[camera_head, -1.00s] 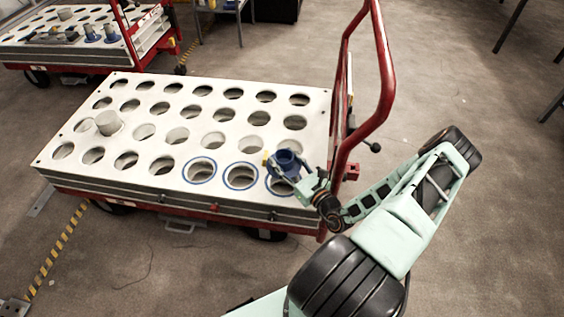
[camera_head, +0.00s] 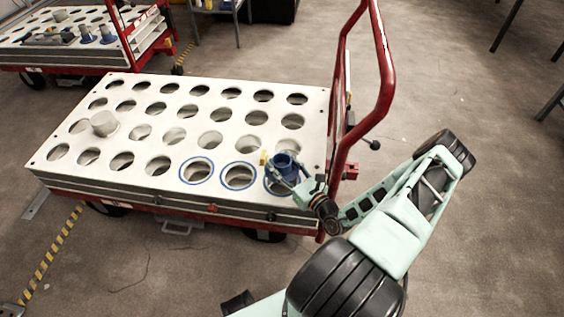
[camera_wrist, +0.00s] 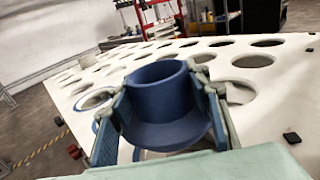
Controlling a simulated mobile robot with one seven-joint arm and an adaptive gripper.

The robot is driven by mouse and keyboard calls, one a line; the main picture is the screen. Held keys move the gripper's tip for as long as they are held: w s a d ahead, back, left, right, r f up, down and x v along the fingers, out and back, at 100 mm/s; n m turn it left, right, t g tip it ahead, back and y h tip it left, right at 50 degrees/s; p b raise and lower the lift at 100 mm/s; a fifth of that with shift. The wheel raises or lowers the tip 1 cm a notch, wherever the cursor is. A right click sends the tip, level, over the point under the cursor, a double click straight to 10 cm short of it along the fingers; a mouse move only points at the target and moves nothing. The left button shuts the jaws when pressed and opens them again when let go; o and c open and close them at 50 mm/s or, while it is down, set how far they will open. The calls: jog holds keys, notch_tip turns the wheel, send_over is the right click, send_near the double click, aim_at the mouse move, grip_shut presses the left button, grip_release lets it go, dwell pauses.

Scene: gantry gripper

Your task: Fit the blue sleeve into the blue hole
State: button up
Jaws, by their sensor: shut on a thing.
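The blue sleeve (camera_head: 283,164) is an open cylinder with a wide flange at its lower end. My gripper (camera_head: 284,180) is shut on it, with a finger on each side, as the wrist view shows for the sleeve (camera_wrist: 160,92) and the gripper (camera_wrist: 168,112). The sleeve is roughly upright over the near right corner of the white perforated top (camera_head: 222,113). It covers most of the blue-ringed hole there, so I cannot tell whether it touches the top. Two more blue-ringed holes, the middle one (camera_head: 239,189) and the left one (camera_head: 197,183), are empty.
A pale sleeve (camera_head: 104,123) stands at the left of the top. The cart's red handle frame (camera_head: 387,75) rises close to my arm on the right. A second cart with several blue sleeves (camera_head: 107,34) stands at the back left. Open floor lies to the right.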

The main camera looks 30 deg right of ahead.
aim_at(282, 173)
jog(key=shift+f+b, duration=0.95)
jog(key=shift+f, duration=0.7)
jog(key=shift+f+b, duration=0.3)
jog(key=shift+f, duration=0.55)
dwell(0.8)
jog(key=o, duration=1.4)
notch_tip(282, 173, up, 10)
jog(key=shift+r, duration=0.1)
